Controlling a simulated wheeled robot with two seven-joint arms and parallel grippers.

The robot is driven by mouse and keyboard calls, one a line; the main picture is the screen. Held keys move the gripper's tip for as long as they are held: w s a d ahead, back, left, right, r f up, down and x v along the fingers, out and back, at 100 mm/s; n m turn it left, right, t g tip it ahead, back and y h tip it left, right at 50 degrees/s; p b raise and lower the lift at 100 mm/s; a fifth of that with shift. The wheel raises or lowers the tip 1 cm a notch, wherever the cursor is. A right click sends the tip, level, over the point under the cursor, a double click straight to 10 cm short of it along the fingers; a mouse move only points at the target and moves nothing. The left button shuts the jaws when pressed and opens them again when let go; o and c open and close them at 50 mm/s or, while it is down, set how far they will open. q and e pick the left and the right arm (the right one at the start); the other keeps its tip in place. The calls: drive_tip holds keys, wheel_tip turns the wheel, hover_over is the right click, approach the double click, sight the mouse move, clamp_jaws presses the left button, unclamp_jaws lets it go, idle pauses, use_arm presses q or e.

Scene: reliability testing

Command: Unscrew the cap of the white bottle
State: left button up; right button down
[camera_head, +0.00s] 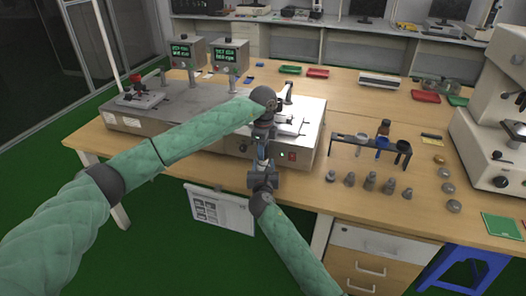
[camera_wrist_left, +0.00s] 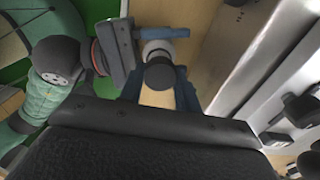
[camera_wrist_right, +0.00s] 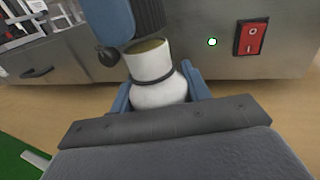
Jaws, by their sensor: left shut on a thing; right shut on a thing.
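The white bottle (camera_wrist_right: 155,82) stands upright between the blue fingers of my right gripper (camera_wrist_right: 158,98), which is shut on it. Its neck ends in a round, brownish-yellow top that looks like an open mouth. My left gripper (camera_head: 262,146) points down just above my right gripper (camera_head: 262,172). In the left wrist view a dark round cap (camera_wrist_left: 159,74) sits between the left gripper's blue fingers (camera_wrist_left: 160,92), which are shut on it. In the head view both are too small to make out.
A metal instrument (camera_head: 310,125) with a red switch (camera_wrist_right: 251,37) stands close behind the grippers. To the right are a rack (camera_head: 368,141) with hanging tools and several grey weights (camera_head: 370,181). A microscope (camera_head: 497,125) stands at the far right. The table's front edge lies just below the grippers.

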use_arm(q)
drive_tip(key=shift+r, duration=1.95)
use_arm(e)
drive_tip(key=c, duration=0.6)
unclamp_jaws()
